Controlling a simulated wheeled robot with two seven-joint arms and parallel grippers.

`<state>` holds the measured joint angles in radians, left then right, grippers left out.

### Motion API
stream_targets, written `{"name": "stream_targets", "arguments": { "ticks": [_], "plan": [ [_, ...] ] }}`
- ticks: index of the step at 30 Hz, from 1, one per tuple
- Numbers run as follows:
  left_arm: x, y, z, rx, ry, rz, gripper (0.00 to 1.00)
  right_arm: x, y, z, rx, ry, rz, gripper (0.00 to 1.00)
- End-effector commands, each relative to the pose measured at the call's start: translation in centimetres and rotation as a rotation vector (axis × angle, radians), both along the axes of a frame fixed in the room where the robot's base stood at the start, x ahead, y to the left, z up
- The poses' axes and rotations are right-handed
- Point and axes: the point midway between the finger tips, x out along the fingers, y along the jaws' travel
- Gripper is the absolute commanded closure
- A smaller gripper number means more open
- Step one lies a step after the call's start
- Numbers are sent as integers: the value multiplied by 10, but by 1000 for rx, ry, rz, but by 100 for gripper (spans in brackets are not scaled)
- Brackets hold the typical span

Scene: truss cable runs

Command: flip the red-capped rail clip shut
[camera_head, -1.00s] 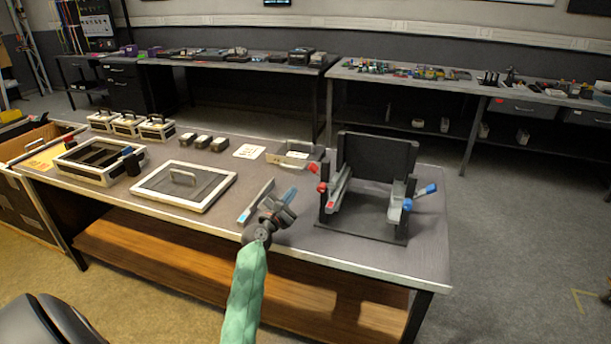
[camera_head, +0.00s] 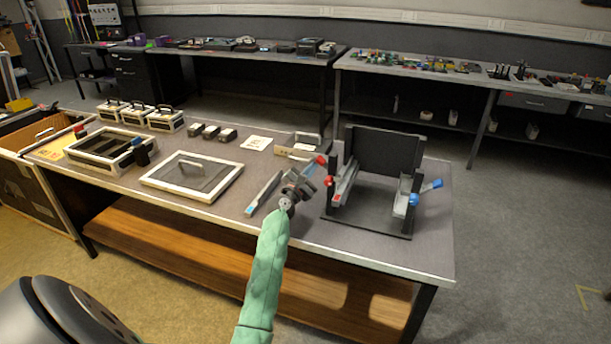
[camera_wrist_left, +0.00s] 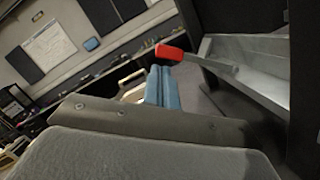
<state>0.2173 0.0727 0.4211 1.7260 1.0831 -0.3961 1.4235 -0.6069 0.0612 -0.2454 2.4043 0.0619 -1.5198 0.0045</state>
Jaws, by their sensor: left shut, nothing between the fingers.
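The black rack (camera_head: 385,152) stands at the right end of the table. Its left side holds a silver rail clip (camera_head: 346,182) with a red-capped lever (camera_head: 321,160) sticking out up and to the left. A second red knob (camera_head: 329,182) sits lower on that side. My left gripper (camera_head: 310,172) is shut and empty, just left of the clip and close to the red cap. In the left wrist view its blue fingertips (camera_wrist_left: 160,72) point at the red cap (camera_wrist_left: 170,52), just below it; whether they touch I cannot tell. My right gripper is out of view.
The rack's right side has a blue-capped lever (camera_head: 431,186) and a blue knob (camera_head: 414,199). A framed lid (camera_head: 192,178) sits farther left.

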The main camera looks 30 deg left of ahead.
Motion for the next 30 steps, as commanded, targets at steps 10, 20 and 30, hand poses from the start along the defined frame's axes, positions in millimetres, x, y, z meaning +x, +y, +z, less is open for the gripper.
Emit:
{"name": "stream_targets", "arguments": {
  "ticks": [10,20,30],
  "plan": [
    [10,1,2,1,0,0,100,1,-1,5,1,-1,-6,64],
    [9,0,4,16,4,0,100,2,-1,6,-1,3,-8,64],
    [10,-2,10,74,17,0,100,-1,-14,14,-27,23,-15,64]
  ]
}}
